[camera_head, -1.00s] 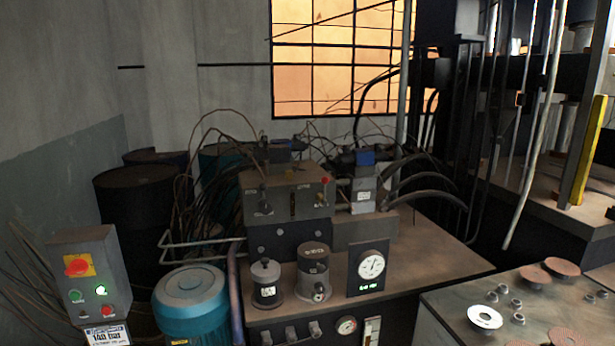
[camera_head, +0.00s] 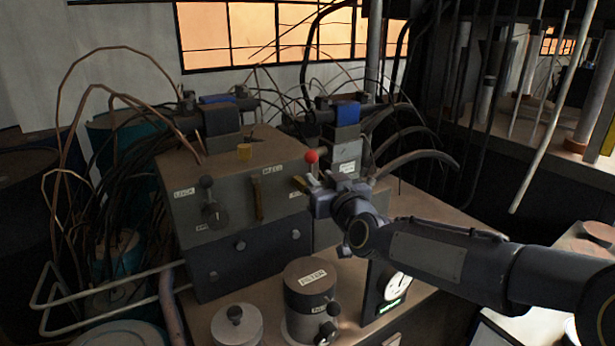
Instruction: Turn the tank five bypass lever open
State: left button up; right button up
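No label reading tank five or bypass is legible. A grey valve block (camera_head: 235,171) on the bench carries a black-knobbed lever (camera_head: 206,184) at its left and a flat brown upright handle (camera_head: 257,198) mid-front. A red ball knob (camera_head: 312,157) on a pale stem stands at the block's right end. My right gripper (camera_head: 301,184) comes in from the right, just below and in front of the red knob. Its fingers are small and foreshortened, so their opening and any contact with the stem cannot be made out. My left gripper is out of view.
Black hoses (camera_head: 415,160) arch at the right. Thin cables and pale rails (camera_head: 100,296) crowd the left. Some bench top is bare right of the block.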

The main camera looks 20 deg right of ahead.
aim_at(312, 167)
jog(key=w, duration=0.4)
jog(key=w+p, duration=0.1)
jog(key=w, duration=0.3)
jog(key=shift+w+d+r, duration=0.15)
jog(key=shift+d, duration=0.05)
jog(key=shift+c, duration=0.2)
grip_shut()
jog(key=shift+r, duration=0.1)
